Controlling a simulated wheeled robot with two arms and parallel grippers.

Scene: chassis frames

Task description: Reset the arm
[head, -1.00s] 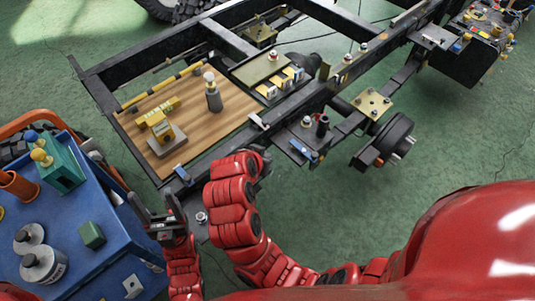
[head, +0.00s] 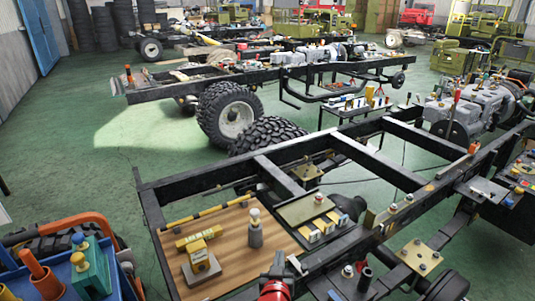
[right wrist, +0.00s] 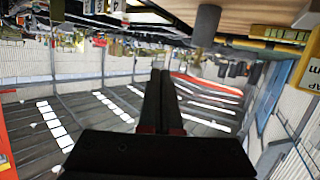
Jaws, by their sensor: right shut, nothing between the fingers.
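My right gripper (head: 280,262) shows at the bottom middle of the head view, with a bit of my red arm below it. It is at the near edge of the wooden board (head: 232,222) on the black chassis frame (head: 345,150). In the right wrist view its two dark fingers (right wrist: 160,75) lie together, shut and empty. That view looks upside down, with the ceiling filling its lower part. My left gripper is out of view.
On the board stand a grey cylinder with a pale top (head: 255,230) and a yellow block on a grey base (head: 200,262). A blue cart (head: 70,285) with an orange handle is at the lower left. Large tyres (head: 230,115) and another chassis lie beyond. Green floor (head: 120,150) is open at left.

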